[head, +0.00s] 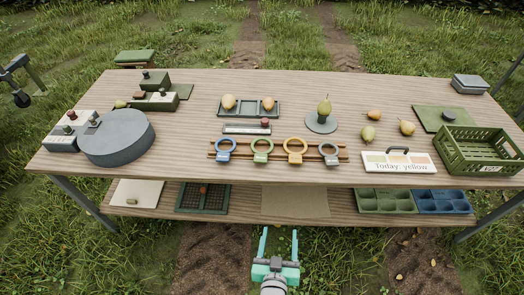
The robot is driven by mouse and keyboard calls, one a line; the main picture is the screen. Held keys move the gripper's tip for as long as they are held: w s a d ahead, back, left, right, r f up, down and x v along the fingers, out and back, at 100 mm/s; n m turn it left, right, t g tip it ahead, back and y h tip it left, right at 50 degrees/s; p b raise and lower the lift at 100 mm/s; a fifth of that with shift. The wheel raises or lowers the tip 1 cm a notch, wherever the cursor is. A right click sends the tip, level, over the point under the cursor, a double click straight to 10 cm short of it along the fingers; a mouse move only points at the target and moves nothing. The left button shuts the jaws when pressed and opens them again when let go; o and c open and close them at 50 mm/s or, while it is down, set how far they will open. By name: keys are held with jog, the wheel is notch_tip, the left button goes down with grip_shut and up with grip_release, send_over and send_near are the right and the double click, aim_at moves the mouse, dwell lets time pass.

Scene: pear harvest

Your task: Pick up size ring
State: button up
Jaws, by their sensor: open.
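Several size rings lie in a row on a brown rail (278,151) near the front middle of the table: a blue ring (225,156), a green ring (262,158), an orange ring (295,157) and a grey ring (329,159). Each has a round loop and a block-like coloured part. My gripper (279,233) is in front of the table's front edge, low in the picture, with its two teal fingers apart and nothing between them. It is apart from all the rings.
A grey round drum (117,138) stands at the left. Behind the rings are a tray with two pears (248,108) and a pear on a round stand (321,124). A sign reading "Today: yellow" (399,167) and a green crate (466,160) stand at the right. A lower shelf (245,205) holds trays.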

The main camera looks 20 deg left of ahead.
jog(key=w+a+r, duration=0.3)
jog(key=w+a, duration=0.3)
jog(key=w, duration=0.3)
send_near(260, 161)
jog(key=shift+g+y, duration=0.3)
jog(key=shift+g, duration=0.2)
jog(key=x, duration=0.7)
jog(key=shift+w+d+r, duration=0.2)
jog(key=shift+w+r, duration=0.1)
jog(key=shift+w, duration=0.15)
jog(key=shift+s, duration=0.1)
jog(key=c, duration=1.1)
